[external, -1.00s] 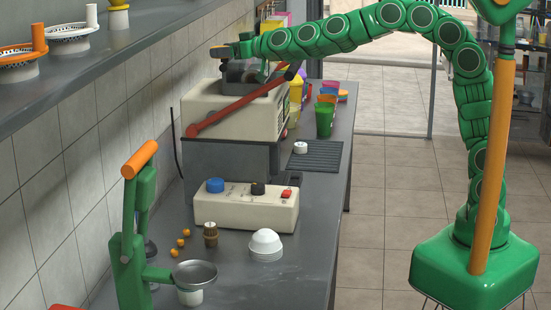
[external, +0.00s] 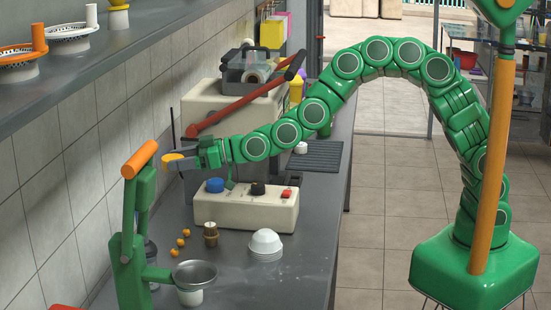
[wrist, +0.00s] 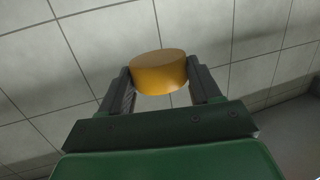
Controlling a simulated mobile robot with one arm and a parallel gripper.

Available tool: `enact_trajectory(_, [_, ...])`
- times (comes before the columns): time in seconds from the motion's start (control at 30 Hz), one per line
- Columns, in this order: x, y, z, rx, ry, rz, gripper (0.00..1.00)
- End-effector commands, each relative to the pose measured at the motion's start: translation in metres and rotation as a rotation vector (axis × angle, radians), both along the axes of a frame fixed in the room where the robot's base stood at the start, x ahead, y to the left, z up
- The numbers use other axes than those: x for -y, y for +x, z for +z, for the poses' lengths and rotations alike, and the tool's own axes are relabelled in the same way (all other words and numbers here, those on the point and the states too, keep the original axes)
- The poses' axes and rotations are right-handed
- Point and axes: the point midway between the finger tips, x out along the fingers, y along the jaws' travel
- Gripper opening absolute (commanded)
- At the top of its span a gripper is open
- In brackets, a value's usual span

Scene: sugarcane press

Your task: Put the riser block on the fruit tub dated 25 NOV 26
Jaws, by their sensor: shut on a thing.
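My gripper (external: 190,159) is shut on a short, round yellow-orange block (external: 174,163), which may be the riser block. In the wrist view the block (wrist: 159,73) sits between the two dark fingers (wrist: 160,90), with tiled wall behind it. In the external view my gripper is in the air near the wall, left of the cream press housing and above the bench. I see no readable date on any container, so I cannot tell which is the fruit tub dated 25 NOV 26.
A green hand press (external: 130,255) stands at front left. A long red lever (external: 240,108) slants across the cream housing. A grey tub (external: 248,72) sits on top of it.

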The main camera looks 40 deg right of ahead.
Motion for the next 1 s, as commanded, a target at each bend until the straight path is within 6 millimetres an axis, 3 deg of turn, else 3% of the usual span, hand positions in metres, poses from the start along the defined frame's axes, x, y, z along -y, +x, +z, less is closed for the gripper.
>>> enact_trajectory(0.03, [-0.010, -0.016, -0.015, -0.004, -0.006, 0.035, 0.32])
enact_trajectory(0.2, [-0.039, -0.069, -0.052, -0.003, -0.005, 0.148, 0.32])
enact_trajectory(0.5, [-0.068, -0.153, -0.105, -0.002, -0.003, 0.320, 0.32])
enact_trajectory(0.7, [-0.075, -0.181, -0.120, 0.001, -0.001, 0.374, 0.32])
enact_trajectory(1.0, [-0.075, -0.185, -0.146, -0.002, -0.003, 0.382, 0.32])
